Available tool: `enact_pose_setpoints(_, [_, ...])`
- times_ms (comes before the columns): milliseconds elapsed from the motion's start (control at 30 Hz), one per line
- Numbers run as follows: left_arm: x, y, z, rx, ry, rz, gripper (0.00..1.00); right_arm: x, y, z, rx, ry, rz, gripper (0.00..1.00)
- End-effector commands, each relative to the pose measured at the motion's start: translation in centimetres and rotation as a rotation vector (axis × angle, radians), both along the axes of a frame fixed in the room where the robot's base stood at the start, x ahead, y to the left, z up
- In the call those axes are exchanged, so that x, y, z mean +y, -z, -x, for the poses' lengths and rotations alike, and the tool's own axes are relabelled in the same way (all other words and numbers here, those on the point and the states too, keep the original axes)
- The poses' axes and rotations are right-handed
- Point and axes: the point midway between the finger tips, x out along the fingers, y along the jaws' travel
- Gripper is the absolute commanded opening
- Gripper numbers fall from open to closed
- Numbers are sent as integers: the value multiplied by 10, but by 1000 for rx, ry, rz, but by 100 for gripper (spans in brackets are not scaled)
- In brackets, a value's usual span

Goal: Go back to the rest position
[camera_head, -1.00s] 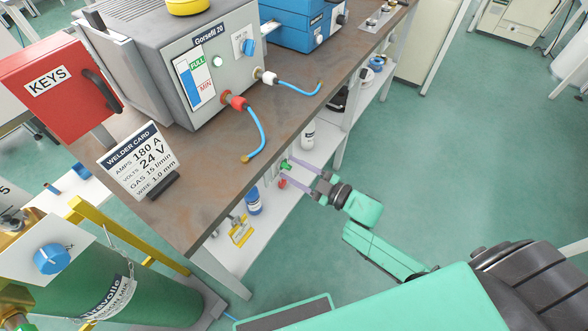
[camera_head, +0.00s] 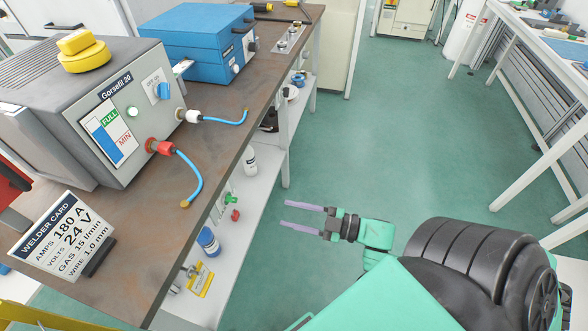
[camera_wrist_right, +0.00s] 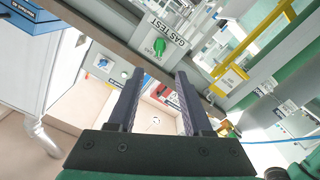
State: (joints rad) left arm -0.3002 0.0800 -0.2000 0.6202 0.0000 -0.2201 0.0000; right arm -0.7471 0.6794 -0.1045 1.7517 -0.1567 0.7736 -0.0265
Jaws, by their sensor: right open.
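My right gripper (camera_head: 304,216) is open and empty. It is held out over the green floor, to the right of the workbench (camera_head: 140,222) and apart from it. Its two purple-grey fingers point left toward the lower shelf. In the right wrist view the fingers (camera_wrist_right: 157,100) stand apart with nothing between them. My left gripper is not in the head view.
The bench carries a grey welder unit (camera_head: 150,130), a blue box (camera_head: 185,50) and a welder card (camera_head: 62,235). Bottles and small fittings stand on the lower shelf (camera_head: 262,170). A white table (camera_head: 520,60) is at right. The floor (camera_head: 400,130) between is clear.

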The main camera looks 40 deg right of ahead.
Motion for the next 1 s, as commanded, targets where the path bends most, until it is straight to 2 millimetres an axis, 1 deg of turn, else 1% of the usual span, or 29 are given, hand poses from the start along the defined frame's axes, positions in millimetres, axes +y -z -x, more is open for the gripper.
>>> enact_pose_setpoints(667, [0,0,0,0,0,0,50,-1,0,0,0,1,0,50])
enact_pose_setpoints(733, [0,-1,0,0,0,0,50,-5,6,-1,16,19,5,50])
enact_pose_setpoints(767, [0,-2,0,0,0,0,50,-9,13,-2,34,39,12,50])
enact_pose_setpoints(833, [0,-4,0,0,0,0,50,-28,41,-6,108,121,36,50])
enact_pose_setpoints(867, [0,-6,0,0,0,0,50,-38,59,-6,156,169,50,50])
enact_pose_setpoints(900, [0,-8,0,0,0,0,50,-54,87,-5,234,243,70,50])
enact_pose_setpoints(933, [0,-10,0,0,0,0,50,-67,110,-1,301,303,85,50])
enact_pose_setpoints(967, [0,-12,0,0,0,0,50,-78,136,5,377,365,98,50])
enact_pose_setpoints(1000, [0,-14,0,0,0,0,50,-91,170,17,480,442,114,50])
